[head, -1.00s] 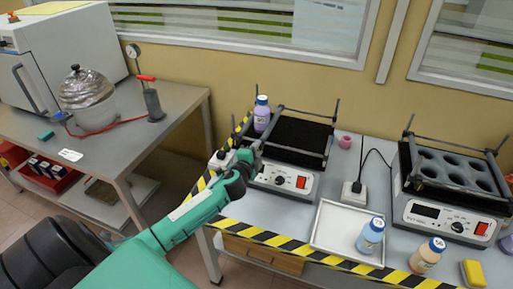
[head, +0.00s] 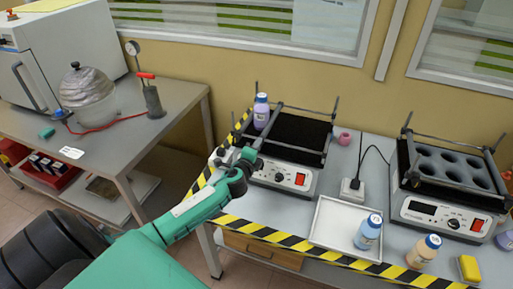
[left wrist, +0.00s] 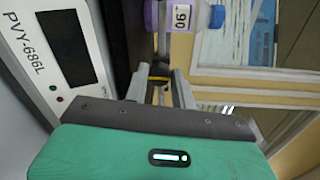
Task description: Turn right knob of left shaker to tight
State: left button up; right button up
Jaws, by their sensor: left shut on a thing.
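The left shaker (head: 281,178) stands on the right-hand table, with a black platform, metal bars and a white front panel. Its panel also shows in the left wrist view (left wrist: 62,50). My left gripper (head: 256,158) is at the shaker's left front corner. It is shut on a small part there, seemingly the left knob, mostly hidden by the fingers. In the left wrist view the gripper's fingers (left wrist: 160,88) point away from me. The right front end of the bar lies clear of the gripper; a knob there is too small to make out. My right gripper is not in view.
A purple bottle (head: 261,112) stands at the shaker's left rear. A white tray (head: 328,238) with a blue bottle (head: 368,232), an orange bottle (head: 423,251) and a second shaker (head: 433,212) are to the right.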

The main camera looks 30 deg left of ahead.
pick_arm(q)
jog(key=o, duration=1)
jog(key=shift+s, duration=0.1)
jog(key=b+v, duration=0.2)
jog(key=v, duration=1.1)
jog(key=shift+s, duration=0.4)
